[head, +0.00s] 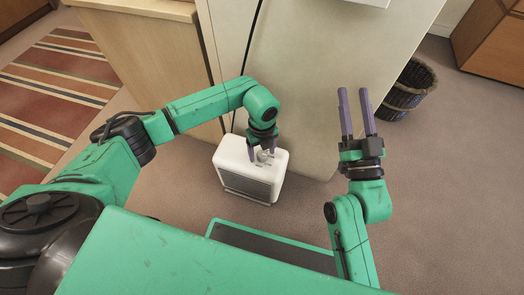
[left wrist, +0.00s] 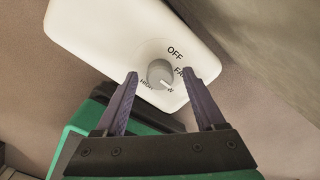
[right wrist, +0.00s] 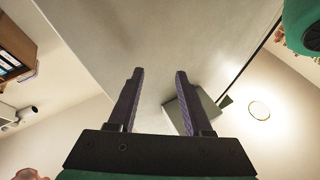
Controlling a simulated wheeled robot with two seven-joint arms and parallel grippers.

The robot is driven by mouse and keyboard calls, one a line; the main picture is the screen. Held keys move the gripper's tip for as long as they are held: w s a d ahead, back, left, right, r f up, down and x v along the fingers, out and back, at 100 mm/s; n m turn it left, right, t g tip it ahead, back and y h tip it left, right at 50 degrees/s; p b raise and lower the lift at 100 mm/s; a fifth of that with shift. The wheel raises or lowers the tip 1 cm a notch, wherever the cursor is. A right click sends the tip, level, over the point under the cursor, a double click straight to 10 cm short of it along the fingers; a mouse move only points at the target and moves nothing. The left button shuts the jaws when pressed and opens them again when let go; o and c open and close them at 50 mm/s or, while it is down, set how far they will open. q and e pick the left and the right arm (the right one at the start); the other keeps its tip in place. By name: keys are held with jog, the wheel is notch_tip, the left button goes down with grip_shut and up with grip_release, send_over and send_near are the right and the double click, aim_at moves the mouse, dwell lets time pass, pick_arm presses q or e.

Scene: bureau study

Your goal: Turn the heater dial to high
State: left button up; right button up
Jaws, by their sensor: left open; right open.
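The white heater (head: 233,161) stands on the carpet, with its grille facing the front. Its round grey dial (left wrist: 159,71) is on the top face, with OFF, HIGH and partly hidden labels around it. The dial's white mark points to the lower right, towards a label ending in W. My left gripper (head: 264,150) is over the heater top, pointing down. In the left wrist view its open fingers (left wrist: 160,75) are on either side of the dial; I cannot tell if they touch it. My right gripper (head: 354,92) is open and empty, away to the right of the heater.
A large pale panel (head: 330,75) rises just behind the heater. A wooden cabinet (head: 150,60) is at the back left, by a striped rug (head: 60,90). A dark wicker basket (head: 407,88) stands at the right. The carpet (head: 440,180) at right is clear.

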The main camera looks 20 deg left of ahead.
pick_arm(q)
grip_shut()
